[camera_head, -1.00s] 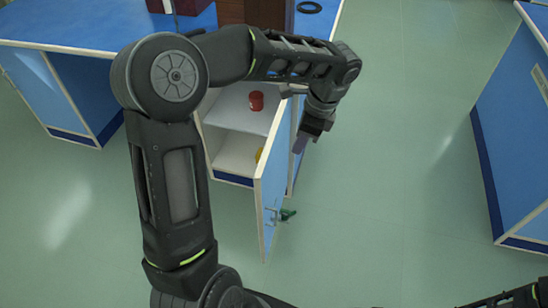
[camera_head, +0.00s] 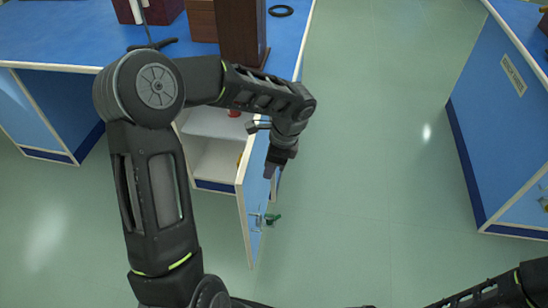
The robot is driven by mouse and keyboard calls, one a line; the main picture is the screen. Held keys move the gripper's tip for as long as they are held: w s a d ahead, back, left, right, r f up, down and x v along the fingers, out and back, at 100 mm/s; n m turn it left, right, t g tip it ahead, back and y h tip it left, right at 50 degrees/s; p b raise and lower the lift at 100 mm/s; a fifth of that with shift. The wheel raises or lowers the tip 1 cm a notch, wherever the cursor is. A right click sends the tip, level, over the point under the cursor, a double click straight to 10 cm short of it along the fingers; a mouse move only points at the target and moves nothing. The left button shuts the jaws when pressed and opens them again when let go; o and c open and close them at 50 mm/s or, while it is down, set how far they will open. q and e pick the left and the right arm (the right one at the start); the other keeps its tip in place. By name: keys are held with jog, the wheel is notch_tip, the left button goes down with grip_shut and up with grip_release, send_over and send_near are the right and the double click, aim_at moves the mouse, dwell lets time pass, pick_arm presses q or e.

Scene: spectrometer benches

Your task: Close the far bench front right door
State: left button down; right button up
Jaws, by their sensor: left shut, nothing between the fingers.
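The far bench's front right door (camera_head: 254,206) is a blue panel with a pale edge, standing open and swung out toward me from the cabinet. A handle with a green part (camera_head: 270,219) is on its right, outer face. My left gripper (camera_head: 269,172) is shut and empty, pointing down beside the outer face, above the handle. I cannot tell if it touches the door. The cabinet's white interior (camera_head: 212,163) shows left of the door, with a red object (camera_head: 235,113) partly hidden by my arm. My right arm enters at the bottom right; its gripper is out of view.
Another blue bench (camera_head: 490,100) stands at the right. Green floor (camera_head: 365,150) between the benches is clear.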

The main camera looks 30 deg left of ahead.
pick_arm(q)
jog(key=shift+s+a+f+p, duration=0.1)
jog(key=shift+s+a, duration=0.15)
jog(key=shift+a, duration=0.4)
jog(key=shift+s+a+f+p, duration=0.1)
jog(key=shift+s+a, duration=0.15)
jog(key=shift+a, duration=0.35)
jog(key=shift+s+a+p, duration=0.1)
jog(key=shift+s+a, duration=0.15)
jog(key=shift+a, duration=0.4)
pick_arm(e)
jog(key=shift+r, duration=0.25)
pick_arm(q)
jog(key=shift+a, duration=0.15)
pick_arm(e)
jog(key=shift+r, duration=0.1)
